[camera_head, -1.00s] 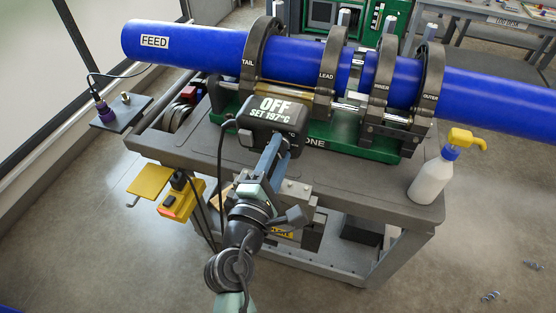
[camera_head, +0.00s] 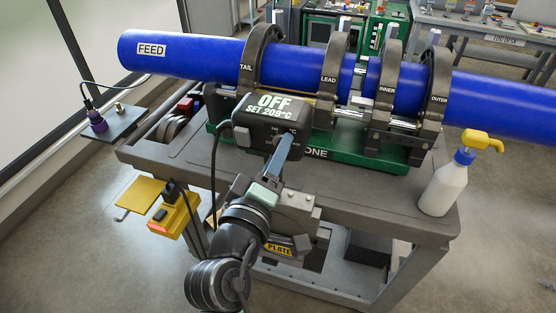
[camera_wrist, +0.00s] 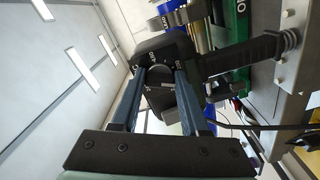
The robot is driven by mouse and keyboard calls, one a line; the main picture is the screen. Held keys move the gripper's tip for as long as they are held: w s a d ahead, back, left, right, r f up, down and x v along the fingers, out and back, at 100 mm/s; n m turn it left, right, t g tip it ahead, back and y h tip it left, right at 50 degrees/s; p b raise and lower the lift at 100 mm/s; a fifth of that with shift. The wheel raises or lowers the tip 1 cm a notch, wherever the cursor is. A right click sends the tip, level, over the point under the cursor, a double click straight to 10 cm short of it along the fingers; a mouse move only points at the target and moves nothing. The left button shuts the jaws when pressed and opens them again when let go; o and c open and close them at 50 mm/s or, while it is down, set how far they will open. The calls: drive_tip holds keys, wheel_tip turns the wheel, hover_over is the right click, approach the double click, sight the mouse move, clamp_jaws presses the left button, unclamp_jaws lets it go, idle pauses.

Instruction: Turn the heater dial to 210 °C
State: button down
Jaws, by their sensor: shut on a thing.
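The heater's dark control box (camera_head: 247,122) sits at the front of the cart, below the blue pipe. Its display (camera_head: 268,106) reads "OFF" and "SET 209°C". My gripper (camera_head: 286,148) reaches up to the front of the box and hides most of the dial in the head view. In the wrist view the round dark dial (camera_wrist: 161,88) lies between the two blue fingers of my gripper (camera_wrist: 161,76), which are shut on it. The heater's box (camera_wrist: 160,49) shows beyond the dial, with its ribbed black handle (camera_wrist: 245,56) to the right.
The blue pipes (camera_head: 205,57) rest in dark clamps (camera_head: 333,80) above the green machine bed. A white bottle with a yellow pump (camera_head: 443,187) stands at the cart's right edge. A yellow switch box (camera_head: 174,213) with cables hangs at the left front. The cart top (camera_head: 400,198) right of my arm is clear.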

drive_tip(key=shift+m, duration=0.5)
drive_tip(key=shift+c, duration=2)
unclamp_jaws()
drive_tip(key=b+v, duration=0.3)
drive_tip(key=v, duration=1)
